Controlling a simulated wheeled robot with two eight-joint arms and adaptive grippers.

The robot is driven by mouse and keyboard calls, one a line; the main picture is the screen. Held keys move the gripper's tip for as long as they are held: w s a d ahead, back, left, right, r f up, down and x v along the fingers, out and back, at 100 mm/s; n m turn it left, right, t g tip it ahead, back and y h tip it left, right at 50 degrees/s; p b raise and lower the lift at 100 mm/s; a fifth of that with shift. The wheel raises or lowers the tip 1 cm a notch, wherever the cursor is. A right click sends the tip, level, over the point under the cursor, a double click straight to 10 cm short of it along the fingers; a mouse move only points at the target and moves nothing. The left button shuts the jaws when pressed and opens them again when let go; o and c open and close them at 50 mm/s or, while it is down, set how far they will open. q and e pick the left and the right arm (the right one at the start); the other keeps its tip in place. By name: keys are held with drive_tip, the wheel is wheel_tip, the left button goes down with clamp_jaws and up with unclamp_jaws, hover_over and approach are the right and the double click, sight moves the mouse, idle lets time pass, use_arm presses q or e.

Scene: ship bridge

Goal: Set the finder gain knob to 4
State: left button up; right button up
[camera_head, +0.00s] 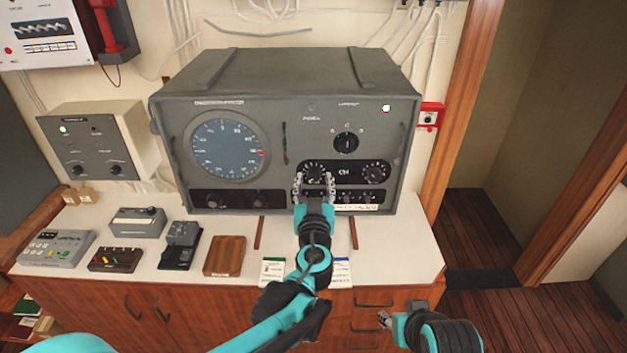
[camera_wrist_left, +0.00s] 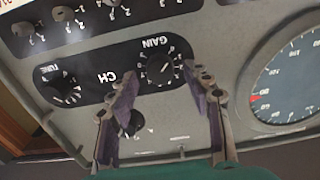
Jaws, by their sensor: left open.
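The finder gain knob (camera_head: 314,170) is a small black dial on the lower front of the grey cabinet (camera_head: 275,130). In the left wrist view, which is upside down, the knob (camera_wrist_left: 160,69) sits under the word GAIN inside a ring of white marks. Its setting is too small to read. My left gripper (camera_head: 314,181) is open in front of it. In the left wrist view its two purple-padded fingers (camera_wrist_left: 165,84) stand on either side of the knob, with space between; contact is not visible. My right gripper (camera_head: 385,319) is low at the right; its jaws are unclear.
A matching TUNE knob (camera_head: 374,172) is right of the gain knob, past the CH label. A lettered selector (camera_head: 346,142) is above, a round blue dial (camera_head: 228,147) at left. Small switches line the bottom edge. Several small devices stand on the white counter (camera_head: 200,270) at left.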

use_arm(q)
drive_tip(key=shift+w, duration=0.4)
clamp_jaws()
